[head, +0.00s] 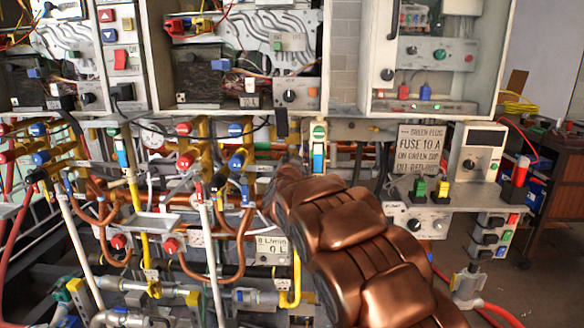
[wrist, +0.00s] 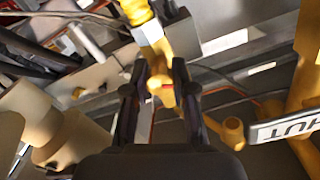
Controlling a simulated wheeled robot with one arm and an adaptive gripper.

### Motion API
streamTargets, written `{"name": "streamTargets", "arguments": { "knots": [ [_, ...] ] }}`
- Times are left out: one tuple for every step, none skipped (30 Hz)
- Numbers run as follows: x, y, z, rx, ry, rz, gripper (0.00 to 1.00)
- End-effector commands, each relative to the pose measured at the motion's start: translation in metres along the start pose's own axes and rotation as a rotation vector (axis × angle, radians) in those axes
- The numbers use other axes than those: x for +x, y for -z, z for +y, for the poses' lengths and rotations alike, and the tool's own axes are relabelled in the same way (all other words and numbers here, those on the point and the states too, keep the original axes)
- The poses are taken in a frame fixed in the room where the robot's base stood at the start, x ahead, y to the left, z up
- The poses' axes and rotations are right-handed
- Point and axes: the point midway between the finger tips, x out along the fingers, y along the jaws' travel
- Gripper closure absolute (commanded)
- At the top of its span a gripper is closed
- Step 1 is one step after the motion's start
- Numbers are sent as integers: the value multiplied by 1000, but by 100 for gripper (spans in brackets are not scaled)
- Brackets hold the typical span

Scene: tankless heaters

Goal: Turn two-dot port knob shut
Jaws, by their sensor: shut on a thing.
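In the wrist view my gripper (wrist: 160,75) has its two dark fingers on either side of a small yellow knob (wrist: 161,90) on a yellow pipe fitting. It is shut on this knob. No dots can be made out on it, so I cannot tell its port marking. In the head view my copper-coloured arm reaches to the pipework under the cabinets and hides the gripper and the gripped knob.
Red and blue valve knobs (head: 184,129) line the pipes left of my arm. Open heater cabinets (head: 345,55) hang above.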

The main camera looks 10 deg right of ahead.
Motion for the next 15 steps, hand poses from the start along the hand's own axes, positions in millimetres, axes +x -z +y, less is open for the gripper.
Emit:
{"name": "streamTargets", "arguments": {
  "knots": [
    [0,-4,0,47,2,-1,100],
    [0,-4,0,77,2,-1,100],
    [-1,-4,0,114,2,-1,100],
    [-1,-4,0,143,2,-1,100],
    [-1,-4,0,172,2,-1,100],
    [-1,-4,0,209,3,-2,100],
    [-1,-4,0,237,2,-1,100],
    [-1,-4,0,266,2,-2,100],
    [-1,-4,0,304,2,-2,100],
    [-1,-4,0,332,2,-2,100],
    [-1,-4,1,361,2,-2,100],
    [-1,-4,1,399,2,-3,100],
    [-1,-4,1,427,2,-3,100],
    [-1,-4,1,455,2,-3,100],
    [-1,-5,1,495,1,-3,100]
  ]
}}
